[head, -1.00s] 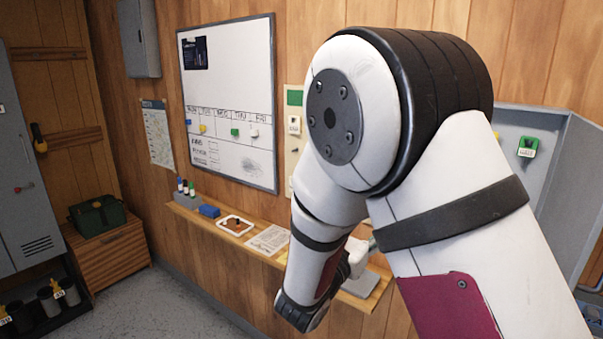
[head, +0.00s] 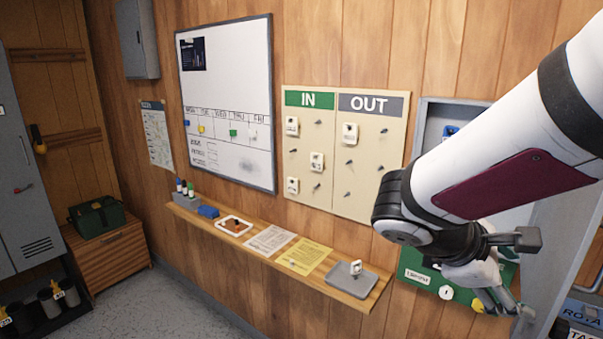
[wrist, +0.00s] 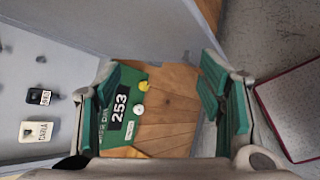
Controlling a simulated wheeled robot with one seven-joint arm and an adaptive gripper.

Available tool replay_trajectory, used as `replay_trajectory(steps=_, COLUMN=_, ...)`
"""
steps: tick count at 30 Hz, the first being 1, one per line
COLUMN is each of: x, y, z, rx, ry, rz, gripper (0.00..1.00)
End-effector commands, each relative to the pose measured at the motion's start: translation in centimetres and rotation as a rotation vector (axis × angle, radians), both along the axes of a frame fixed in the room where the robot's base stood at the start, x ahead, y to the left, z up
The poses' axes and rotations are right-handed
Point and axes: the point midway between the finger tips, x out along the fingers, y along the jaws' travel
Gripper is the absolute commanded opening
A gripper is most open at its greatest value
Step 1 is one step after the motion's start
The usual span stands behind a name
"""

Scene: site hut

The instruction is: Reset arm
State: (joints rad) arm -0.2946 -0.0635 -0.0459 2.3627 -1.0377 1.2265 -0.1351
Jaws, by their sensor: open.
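My gripper shows in the wrist view (wrist: 158,88) with its two green-padded fingers spread wide and nothing between them. In the head view my arm reaches in from the right edge, with my gripper low at the right, partly hidden by my wrist. It is in front of a green panel (head: 412,268) below the grey wall cabinet (head: 430,112). The wrist view shows the green panel (wrist: 118,128) marked 253, with a yellow and a white knob, beyond the fingers.
The IN/OUT board (head: 335,205) holds several white tags. The shelf (head: 345,292) carries a grey tray (head: 372,284) with a tag, papers and a white tray (head: 222,229). Dark and white tags hang in the cabinet (wrist: 70,95).

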Motion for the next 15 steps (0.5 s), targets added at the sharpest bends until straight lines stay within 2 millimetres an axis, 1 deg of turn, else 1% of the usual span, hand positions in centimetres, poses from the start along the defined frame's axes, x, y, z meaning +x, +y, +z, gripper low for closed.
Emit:
replay_trajectory(steps=1, x=-1.7, y=0.1, z=0.0, rx=0.093, ry=-0.055, rz=-0.066, gripper=0.63)
replay_trajectory(steps=3, x=-3.7, y=0.7, z=-0.3, rx=0.221, ry=-0.124, rz=-0.151, gripper=0.63)
replay_trajectory(steps=6, x=-6.0, y=2.2, z=-0.6, rx=0.394, ry=-0.224, rz=-0.260, gripper=0.63)
replay_trajectory(steps=8, x=-7.0, y=3.3, z=-0.6, rx=0.495, ry=-0.287, rz=-0.321, gripper=0.63)
replay_trajectory(steps=12, x=-8.8, y=6.2, z=-0.1, rx=0.741, ry=-0.450, rz=-0.457, gripper=0.63)
replay_trajectory(steps=15, x=-9.5, y=8.3, z=0.8, rx=0.901, ry=-0.559, rz=-0.537, gripper=0.63)
